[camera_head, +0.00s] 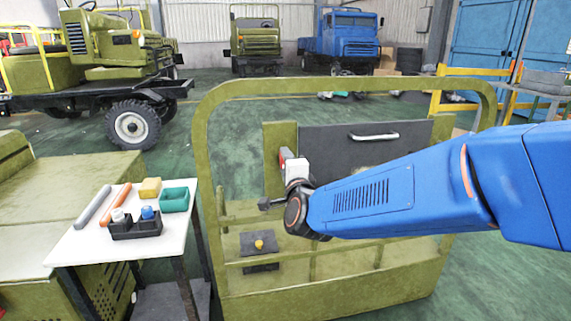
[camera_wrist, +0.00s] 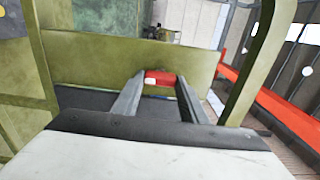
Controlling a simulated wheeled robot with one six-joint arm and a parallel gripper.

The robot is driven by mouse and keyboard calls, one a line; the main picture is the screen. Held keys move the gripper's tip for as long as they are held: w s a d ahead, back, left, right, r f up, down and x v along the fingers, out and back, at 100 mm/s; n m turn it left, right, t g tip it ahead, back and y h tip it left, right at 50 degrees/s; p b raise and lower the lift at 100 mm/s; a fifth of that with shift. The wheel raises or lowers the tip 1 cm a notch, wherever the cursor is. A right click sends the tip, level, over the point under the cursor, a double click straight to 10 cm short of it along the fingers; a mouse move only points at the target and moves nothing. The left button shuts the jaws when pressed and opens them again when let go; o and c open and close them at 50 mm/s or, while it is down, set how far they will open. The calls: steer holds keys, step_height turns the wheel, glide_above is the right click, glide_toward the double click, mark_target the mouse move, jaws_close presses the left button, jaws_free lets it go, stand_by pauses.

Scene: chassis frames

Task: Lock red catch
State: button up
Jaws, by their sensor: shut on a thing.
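The red catch (camera_wrist: 160,77) shows in the wrist view between the two dark fingers of my gripper (camera_wrist: 159,86), against an olive-green panel. The fingers close on its sides. It carries a small pale mark. In the head view only a bit of the red catch (camera_head: 282,154) shows, by the olive post left of the dark panel (camera_head: 340,140). My gripper (camera_head: 294,170) reaches that spot, its fingertips mostly hidden there. I cannot tell the catch's exact position on its mount.
An olive tubular frame (camera_head: 213,87) surrounds the panel. A yellow knob (camera_head: 259,245) sits low on the frame. Trucks stand behind on open green floor.

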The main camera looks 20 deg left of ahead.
steer(key=shift+f, duration=0.1)
stand_by(0.3)
steer(key=o, duration=1)
steer(key=shift+o, duration=0.2)
steer(key=v, duration=1.7)
steer(key=shift+s, duration=0.25)
